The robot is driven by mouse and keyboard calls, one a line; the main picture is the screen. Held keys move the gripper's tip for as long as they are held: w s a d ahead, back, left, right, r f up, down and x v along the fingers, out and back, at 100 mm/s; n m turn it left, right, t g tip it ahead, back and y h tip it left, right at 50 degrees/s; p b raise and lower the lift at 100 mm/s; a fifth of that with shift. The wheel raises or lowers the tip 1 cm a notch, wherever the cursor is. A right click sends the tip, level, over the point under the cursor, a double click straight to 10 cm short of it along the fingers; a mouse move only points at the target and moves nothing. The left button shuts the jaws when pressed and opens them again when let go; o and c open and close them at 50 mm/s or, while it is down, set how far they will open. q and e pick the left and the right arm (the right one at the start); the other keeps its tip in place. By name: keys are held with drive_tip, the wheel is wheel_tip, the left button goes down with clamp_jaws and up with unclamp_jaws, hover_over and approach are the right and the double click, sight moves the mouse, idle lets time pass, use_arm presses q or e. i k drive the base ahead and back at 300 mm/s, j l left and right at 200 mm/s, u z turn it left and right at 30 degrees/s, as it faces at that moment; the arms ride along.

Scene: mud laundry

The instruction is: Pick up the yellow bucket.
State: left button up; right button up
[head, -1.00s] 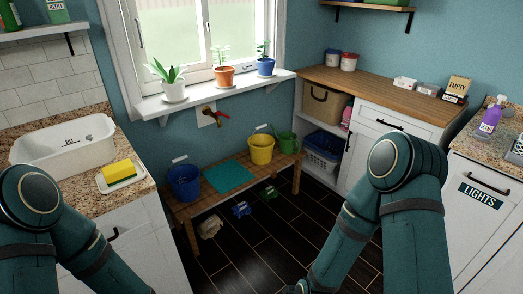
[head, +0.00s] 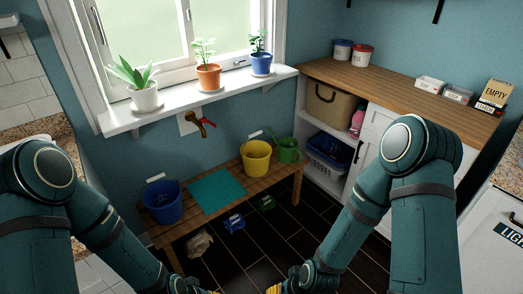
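The yellow bucket (head: 256,158) stands upright on a low wooden slatted bench (head: 190,229) under the window, between a teal mat and a green watering can. Its pale handle grip shows at its upper left. My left arm comes in from the left, and only a dark bit of its gripper (head: 205,291) shows at the bottom edge. My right arm reaches down to the bottom middle, where yellowish parts of its gripper (head: 287,287) show at the edge. Both grippers are well short of the bucket and mostly cut off, so their fingers cannot be judged.
A blue bucket (head: 162,201), the teal mat (head: 217,191) and the green watering can (head: 288,150) share the bench. Small blue and green items and a crumpled beige cloth (head: 200,244) lie beneath it. A sill (head: 190,106) with potted plants and a red-handled tap (head: 200,120) are above.

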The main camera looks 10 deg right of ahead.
sight(256, 155)
drive_tip(key=i+l, duration=0.25)
drive_tip(key=i, duration=0.2)
drive_tip(key=i+l, duration=0.2)
drive_tip(key=i, duration=0.25)
drive_tip(key=i+l, duration=0.25)
drive_tip(key=i, duration=0.2)
drive_tip(key=i+l+z, duration=0.1)
drive_tip(key=i+l, duration=0.15)
drive_tip(key=i, duration=0.2)
drive_tip(key=i+l, duration=0.2)
drive_tip(key=i, duration=0.25)
